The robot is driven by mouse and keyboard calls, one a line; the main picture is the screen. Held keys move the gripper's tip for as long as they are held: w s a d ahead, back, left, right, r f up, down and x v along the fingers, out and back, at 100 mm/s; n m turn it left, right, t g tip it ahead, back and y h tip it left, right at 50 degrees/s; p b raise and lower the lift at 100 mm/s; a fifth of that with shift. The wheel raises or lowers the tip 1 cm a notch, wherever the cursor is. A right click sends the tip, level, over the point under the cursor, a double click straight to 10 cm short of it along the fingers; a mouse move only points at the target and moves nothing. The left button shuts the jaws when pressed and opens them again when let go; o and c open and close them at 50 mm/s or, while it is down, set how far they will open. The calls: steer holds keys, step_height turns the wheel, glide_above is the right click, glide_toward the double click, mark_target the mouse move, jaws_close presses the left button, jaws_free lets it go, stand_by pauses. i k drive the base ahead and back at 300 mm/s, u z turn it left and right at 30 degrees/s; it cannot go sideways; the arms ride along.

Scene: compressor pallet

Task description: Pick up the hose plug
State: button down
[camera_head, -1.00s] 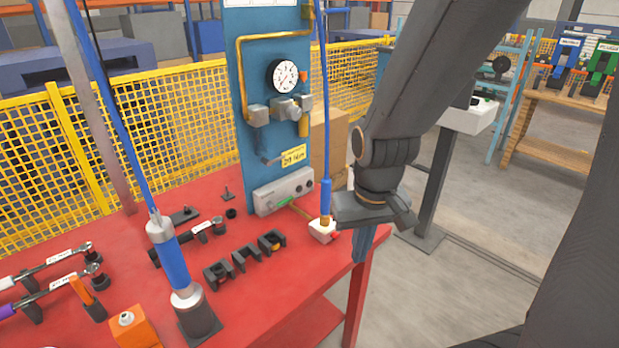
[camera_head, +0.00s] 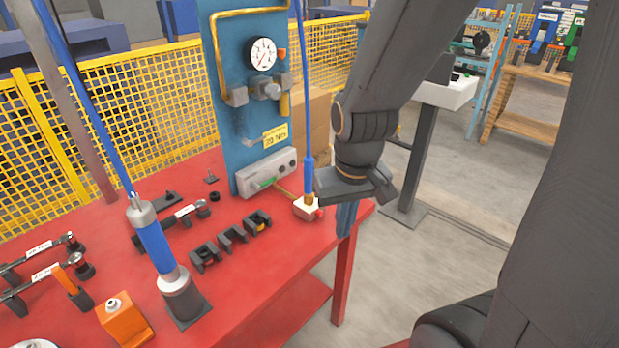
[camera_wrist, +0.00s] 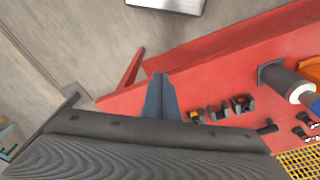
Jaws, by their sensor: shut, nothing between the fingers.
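A thin blue hose hangs down beside the blue panel. It ends in a blue sleeve (camera_head: 309,172) with a brass-coloured plug end (camera_head: 309,199), which I take as the hose plug. The plug end stands upright at a small white block (camera_head: 306,210) with a red knob, near the table's right corner. My gripper (camera_head: 345,232) is just right of the hose, its fingers pointing down at the table edge. The fingers are together and empty; they also show in the wrist view (camera_wrist: 160,78). I cannot make out the plug in the wrist view.
The red table (camera_head: 230,290) holds black clips (camera_head: 232,236), a blue cylindrical tool (camera_head: 156,245) and an orange block (camera_head: 124,320).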

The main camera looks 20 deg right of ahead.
mark_target(308, 161)
steer(key=u, duration=3.15)
steer(key=k, duration=1.25)
steer(key=z, duration=2.1)
